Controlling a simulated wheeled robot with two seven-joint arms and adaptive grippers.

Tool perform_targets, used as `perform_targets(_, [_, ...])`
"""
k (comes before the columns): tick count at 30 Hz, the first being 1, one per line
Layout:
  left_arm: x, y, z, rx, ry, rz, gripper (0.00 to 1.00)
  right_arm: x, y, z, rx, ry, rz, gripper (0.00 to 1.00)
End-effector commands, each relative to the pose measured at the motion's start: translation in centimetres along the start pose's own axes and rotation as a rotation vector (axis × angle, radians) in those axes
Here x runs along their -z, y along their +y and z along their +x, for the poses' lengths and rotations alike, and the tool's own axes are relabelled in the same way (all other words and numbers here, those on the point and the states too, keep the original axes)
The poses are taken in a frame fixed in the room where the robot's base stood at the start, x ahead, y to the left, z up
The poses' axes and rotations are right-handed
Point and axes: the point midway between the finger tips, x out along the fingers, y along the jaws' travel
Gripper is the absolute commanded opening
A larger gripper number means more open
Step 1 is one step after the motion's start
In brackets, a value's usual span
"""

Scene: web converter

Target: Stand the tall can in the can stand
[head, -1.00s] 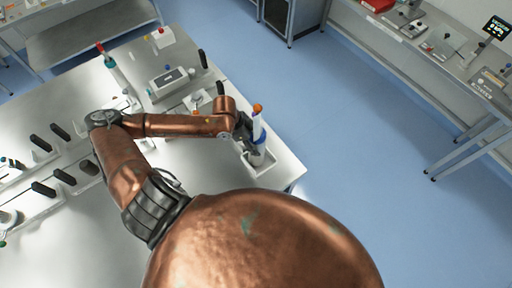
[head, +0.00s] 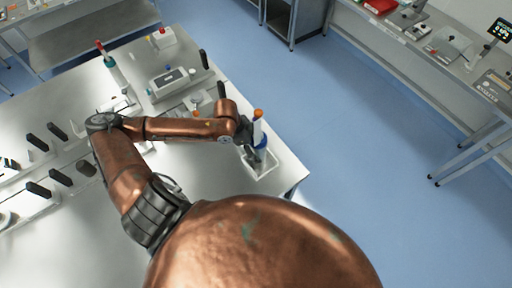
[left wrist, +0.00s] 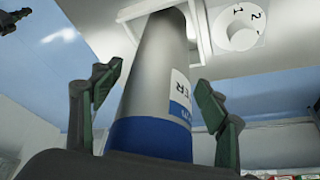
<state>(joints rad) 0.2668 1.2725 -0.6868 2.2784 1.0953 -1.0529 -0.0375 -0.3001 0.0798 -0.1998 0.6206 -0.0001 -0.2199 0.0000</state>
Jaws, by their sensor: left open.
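The tall can (head: 259,132), with an orange top, a pale body and a blue band, stands roughly upright in the head view at the table's right corner. Its lower end is in or at the white can stand (head: 268,172). In the left wrist view the can's grey and blue body (left wrist: 158,80) runs to the white frame of the stand (left wrist: 203,30). My left gripper (head: 249,145) is beside the can. In the wrist view its open fingers (left wrist: 157,105) lie on both sides of the blue band, with gaps showing. Whether the can is fully seated is hidden. My right gripper is not in view.
A white dial (left wrist: 238,28) marked 1 and 2 is beside the can's far end. A device with a dark display (head: 170,78) and a red-topped bottle (head: 107,55) are on the table behind my arm. Blue floor (head: 370,170) is clear to the right.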

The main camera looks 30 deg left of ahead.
Motion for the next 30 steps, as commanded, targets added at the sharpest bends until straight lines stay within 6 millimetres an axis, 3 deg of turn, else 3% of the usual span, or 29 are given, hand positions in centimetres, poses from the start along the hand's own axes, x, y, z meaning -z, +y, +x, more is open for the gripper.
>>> perform_targets(7, [-0.1,-0.1,-1.5,0.003,-0.001,0.000,0.68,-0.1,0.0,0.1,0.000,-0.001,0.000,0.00])
perform_targets(21, [-0.1,-0.1,-10.3,0.002,-0.003,0.000,0.68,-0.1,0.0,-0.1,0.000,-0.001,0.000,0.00])
perform_targets(30, [0.0,0.0,-12.0,0.000,0.000,0.000,0.68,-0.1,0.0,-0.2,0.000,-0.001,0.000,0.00])
